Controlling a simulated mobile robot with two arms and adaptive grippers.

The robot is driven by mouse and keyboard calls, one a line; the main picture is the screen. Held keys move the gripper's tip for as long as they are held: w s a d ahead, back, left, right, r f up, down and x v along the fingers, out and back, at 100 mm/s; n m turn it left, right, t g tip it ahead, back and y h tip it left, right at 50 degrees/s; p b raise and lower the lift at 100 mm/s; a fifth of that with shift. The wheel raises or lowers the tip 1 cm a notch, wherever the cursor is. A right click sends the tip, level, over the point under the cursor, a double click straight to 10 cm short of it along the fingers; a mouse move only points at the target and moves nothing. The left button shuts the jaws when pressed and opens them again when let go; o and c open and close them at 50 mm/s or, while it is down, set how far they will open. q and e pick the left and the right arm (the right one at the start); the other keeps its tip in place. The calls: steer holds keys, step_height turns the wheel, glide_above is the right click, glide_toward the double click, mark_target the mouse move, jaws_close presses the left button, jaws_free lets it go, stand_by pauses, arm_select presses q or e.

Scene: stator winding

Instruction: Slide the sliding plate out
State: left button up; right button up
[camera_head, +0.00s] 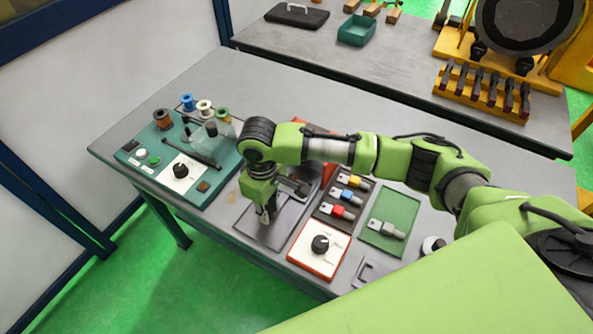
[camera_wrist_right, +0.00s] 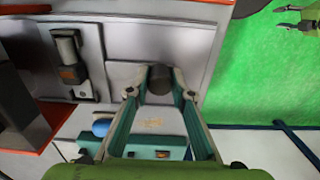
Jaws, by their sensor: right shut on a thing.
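The sliding plate (camera_head: 250,222) is a flat grey panel at the front edge of the workbench, partly hidden by my right arm. My right gripper (camera_head: 267,218) comes down over it from above. In the right wrist view the fingers of my right gripper (camera_wrist_right: 160,80) are closed on a dark round knob (camera_wrist_right: 160,76) over the light grey plate (camera_wrist_right: 140,42). My left gripper is not seen in the head view.
A teal panel (camera_head: 165,170) with spools and a dial stands to the left. A red-edged dial box (camera_head: 315,262) and a rack of coloured connectors (camera_head: 345,205) sit close on the right. Green floor (camera_head: 190,270) lies beyond the bench's front edge.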

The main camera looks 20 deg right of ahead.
steer(key=shift+s+a+p, duration=0.65)
steer(key=shift+s+a, duration=0.05)
steer(key=shift+a, duration=0.15)
steer(key=shift+s+a+p, duration=0.65)
steer(key=shift+a, duration=0.2)
steer(key=o, duration=0.8)
step_height(320, 180, up, 6)
steer(key=p, duration=0.6)
steer(key=shift+p, duration=0.3)
